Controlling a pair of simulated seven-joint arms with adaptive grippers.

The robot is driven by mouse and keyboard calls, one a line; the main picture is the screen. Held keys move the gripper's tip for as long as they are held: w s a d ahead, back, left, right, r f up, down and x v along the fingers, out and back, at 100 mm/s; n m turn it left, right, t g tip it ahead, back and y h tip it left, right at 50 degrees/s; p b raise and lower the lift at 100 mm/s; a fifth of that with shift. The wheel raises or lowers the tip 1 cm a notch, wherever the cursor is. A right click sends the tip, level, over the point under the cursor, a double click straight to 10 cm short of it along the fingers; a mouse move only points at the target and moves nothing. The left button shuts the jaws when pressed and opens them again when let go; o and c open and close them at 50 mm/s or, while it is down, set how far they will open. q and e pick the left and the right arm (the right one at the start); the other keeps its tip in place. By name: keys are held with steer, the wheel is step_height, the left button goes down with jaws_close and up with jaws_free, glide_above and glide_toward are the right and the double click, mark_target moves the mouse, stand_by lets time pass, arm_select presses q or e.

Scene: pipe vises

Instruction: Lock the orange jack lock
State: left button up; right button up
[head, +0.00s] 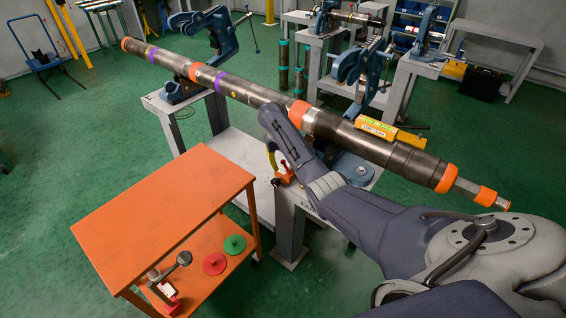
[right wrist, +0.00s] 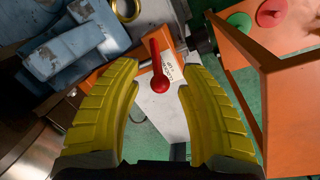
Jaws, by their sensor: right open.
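The orange jack lock (head: 284,180) sits low at the pipe stand, by the top edge of the grey table, in the head view. In the right wrist view the lock shows as an orange block (right wrist: 176,54) with a white label. Its red lever (right wrist: 160,66) ends in a round knob pointing toward my gripper. My right gripper (right wrist: 160,78) has yellow fingers spread on both sides of the lever, apart from it. In the head view the right gripper (head: 273,164) is mostly hidden behind my arm. My left gripper is not in view.
A long pipe (head: 236,88) with orange and purple bands rests across blue vises (head: 180,88) above the lock. An orange cart (head: 165,212) stands front left, with a red disc (head: 214,264) and a green disc (head: 235,244) on its lower shelf. Blue vise metal (right wrist: 75,45) is close on the left.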

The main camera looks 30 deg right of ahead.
jaws_close()
stand_by(0.3)
steer(key=shift+s+r+t, duration=0.1)
steer(key=shift+r+t, duration=0.05)
steer(key=shift+t, duration=0.15)
steer(key=shift+s+d+r+t+y, duration=0.25)
steer(key=shift+s+t+y, duration=0.25)
steer(key=shift+t, duration=0.5)
steer(key=s+t, duration=0.1)
steer(key=t, duration=0.1)
steer(key=s+d+t+y, duration=0.1)
steer(key=t, duration=0.1)
steer(key=shift+s+r+t+y, duration=0.1)
steer(key=shift+r+t+y, duration=0.1)
steer(key=shift+t+y, duration=0.1)
steer(key=shift+s+d+f+m+t+y, duration=0.15)
steer(key=shift+s+t+y, duration=0.2)
steer(key=shift+t, duration=0.6)
steer(key=shift+s+d+f+m+t+y, duration=0.15)
steer(key=shift+s+t, duration=0.3)
steer(key=shift+t, duration=0.55)
steer(key=shift+s+d+f+m+t+y, duration=0.1)
steer(key=shift+s+d+m+t+y, duration=0.2)
steer(key=shift+t, duration=0.65)
steer(key=shift+s+a, duration=0.15)
